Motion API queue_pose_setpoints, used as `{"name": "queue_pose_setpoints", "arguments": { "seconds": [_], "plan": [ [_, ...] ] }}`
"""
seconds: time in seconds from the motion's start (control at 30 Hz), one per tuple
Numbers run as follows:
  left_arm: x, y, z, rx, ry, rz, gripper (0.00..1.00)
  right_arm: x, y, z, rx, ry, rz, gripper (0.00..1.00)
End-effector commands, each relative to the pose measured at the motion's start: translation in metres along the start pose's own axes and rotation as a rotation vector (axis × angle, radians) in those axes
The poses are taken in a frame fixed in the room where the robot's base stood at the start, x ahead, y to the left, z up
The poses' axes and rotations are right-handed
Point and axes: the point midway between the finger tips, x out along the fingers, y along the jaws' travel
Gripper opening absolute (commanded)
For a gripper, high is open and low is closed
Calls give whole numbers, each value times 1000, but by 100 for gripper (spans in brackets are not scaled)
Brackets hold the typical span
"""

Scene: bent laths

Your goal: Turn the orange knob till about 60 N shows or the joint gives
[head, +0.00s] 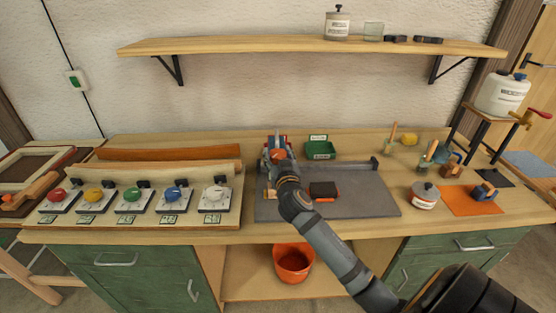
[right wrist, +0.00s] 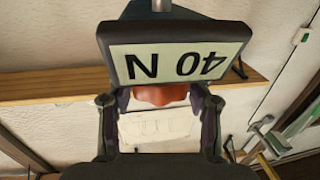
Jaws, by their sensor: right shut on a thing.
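My right gripper (head: 278,158) is over the back left of the grey mat on the bench. In the right wrist view its two fingers (right wrist: 158,112) stand on either side of the orange knob (right wrist: 158,96) and are shut on it. A dark-framed display (right wrist: 180,60) above the knob reads 40 N, upside down in that view. A pale plate (right wrist: 158,128) with faint marks shows below the knob. In the head view the gripper and arm cover most of the device, and the joint cannot be made out. My left gripper is not in view.
Several coloured dials, among them a red one (head: 57,195) and a white one (head: 215,193), stand at the left. A white pot (head: 424,196) stands right of the grey mat (head: 365,207).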

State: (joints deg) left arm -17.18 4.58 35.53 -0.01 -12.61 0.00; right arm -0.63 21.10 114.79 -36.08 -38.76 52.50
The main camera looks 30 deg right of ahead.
Motion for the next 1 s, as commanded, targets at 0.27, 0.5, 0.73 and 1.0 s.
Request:
{"name": "queue_pose_setpoints", "arguments": {
  "seconds": [0.27, 0.5, 0.73, 1.0],
  "plan": [
    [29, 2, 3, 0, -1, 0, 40, 0, -1, 4, 3, 1, 142, 20],
    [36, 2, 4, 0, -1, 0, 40, 0, 0, 2, -1, 0, 197, 20],
    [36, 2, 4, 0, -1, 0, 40, 0, 0, 0, -3, 0, 206, 20],
    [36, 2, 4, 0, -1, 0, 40, 0, 0, 0, -3, 1, 205, 63]
  ]
}}
